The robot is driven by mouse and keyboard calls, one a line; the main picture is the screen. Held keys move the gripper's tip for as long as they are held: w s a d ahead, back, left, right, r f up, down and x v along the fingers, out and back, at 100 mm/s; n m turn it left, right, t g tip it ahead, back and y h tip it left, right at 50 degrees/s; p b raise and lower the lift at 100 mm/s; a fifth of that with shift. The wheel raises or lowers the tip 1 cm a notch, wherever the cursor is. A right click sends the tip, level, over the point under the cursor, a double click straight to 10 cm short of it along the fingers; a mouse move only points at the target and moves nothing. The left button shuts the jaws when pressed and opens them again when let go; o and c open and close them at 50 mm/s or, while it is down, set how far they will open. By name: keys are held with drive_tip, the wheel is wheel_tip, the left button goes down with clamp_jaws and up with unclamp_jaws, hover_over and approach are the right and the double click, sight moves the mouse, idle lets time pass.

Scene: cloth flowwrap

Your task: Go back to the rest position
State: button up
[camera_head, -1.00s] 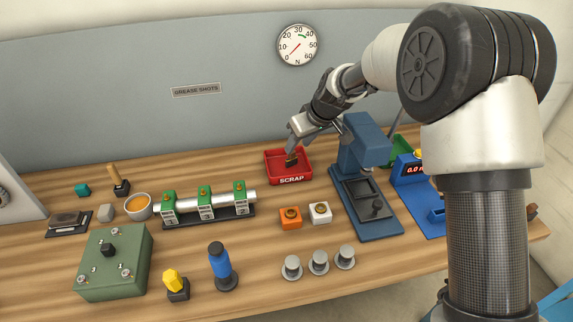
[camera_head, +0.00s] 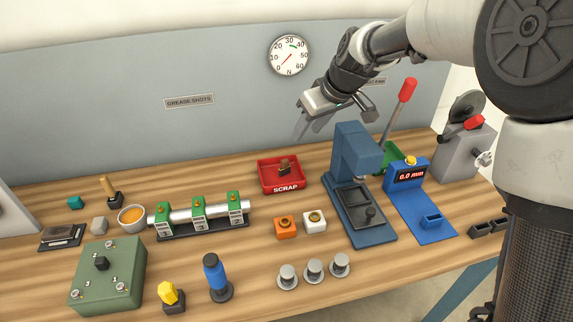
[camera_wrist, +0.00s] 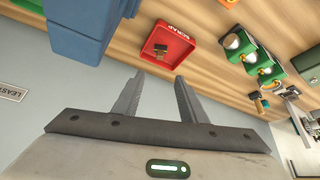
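My gripper (camera_head: 312,124) is raised in the air in front of the grey back panel, above and to the right of the red scrap tray (camera_head: 268,186). In the wrist view its two fingers (camera_wrist: 158,86) are spread apart with nothing between them. A small brown piece (camera_head: 284,167) stands in the scrap tray. The tray and the piece also show in the wrist view, beyond the fingertips.
The blue press (camera_head: 352,150) stands right of the tray, below my arm. Orange (camera_head: 286,227) and white (camera_head: 315,222) blocks and several grey cylinders sit in front.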

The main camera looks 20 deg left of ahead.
drive_tip(key=s+d+r+m+t+h+p, duration=0.1)
drive_tip(key=s+d+r+m+p, duration=0.15)
drive_tip(key=s+d+r, duration=0.5)
drive_tip(key=s+d+r+m+h+p, duration=0.15)
drive_tip(key=s+d+r+p, duration=0.25)
drive_tip(key=d+r, duration=0.5)
drive_tip(key=s+d+r+m+t+h+p, duration=0.1)
drive_tip(key=s+d+m+p, duration=0.4)
drive_tip(key=s+d, duration=0.7)
drive_tip(key=s+m+h, duration=0.1)
drive_tip(key=s, duration=0.3)
drive_tip(key=shift+s+d+r+m, duration=0.25)
drive_tip(key=shift+s+d+m, duration=0.05)
drive_tip(key=shift+s+d, duration=0.1)
